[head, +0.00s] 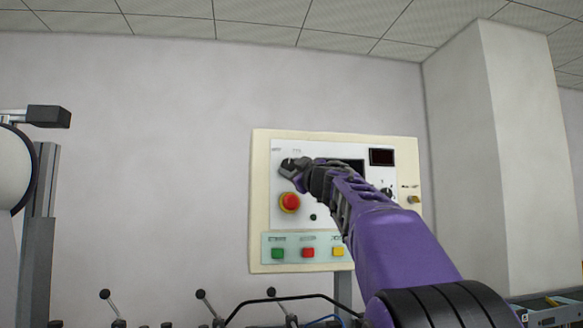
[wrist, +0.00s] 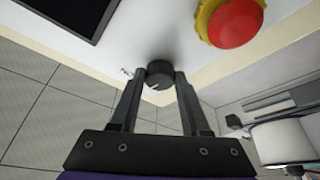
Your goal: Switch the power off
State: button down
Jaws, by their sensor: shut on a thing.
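A cream control panel (head: 262,185) with a white face hangs on the wall ahead in the head view. My gripper (head: 296,168) is at the panel's upper left, above the red emergency button (head: 290,202) with its yellow ring. In the wrist view, a round black knob (wrist: 160,75) with a pale pointer mark sits between the two fingertips of my gripper (wrist: 157,88). The fingers are shut on it from both sides. In the head view my gripper mostly hides the knob. The red button also shows in the wrist view (wrist: 236,22), apart from the fingers.
Green (head: 278,253), red (head: 308,252) and yellow (head: 338,251) buttons line the panel's lower strip. A dark display (head: 382,157) is at upper right. Several black-knobbed levers (head: 201,294) stand below. A grey post (head: 40,220) is at left. The wall left of the panel is clear.

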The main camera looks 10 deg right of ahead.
jog(key=n, duration=0.2)
jog(key=n+g+y, duration=0.1)
jog(key=n, duration=0.1)
jog(key=n+g, duration=0.1)
jog(key=shift+d+r+n+y, duration=0.15)
jog(key=shift+r+n+y, duration=0.1)
jog(key=shift+n+y, duration=0.15)
jog(key=shift+n+g, duration=0.6)
jog(key=shift+n, duration=1)
jog(key=shift+r+n+g, duration=0.15)
jog(key=shift+n+g, duration=0.15)
jog(key=shift+n, duration=0.4)
jog(key=shift+c, duration=1.9)
grip_release()
jog(key=b+v, duration=0.8)
jog(key=v, duration=0.9)
jog(key=shift+s, duration=0.2)
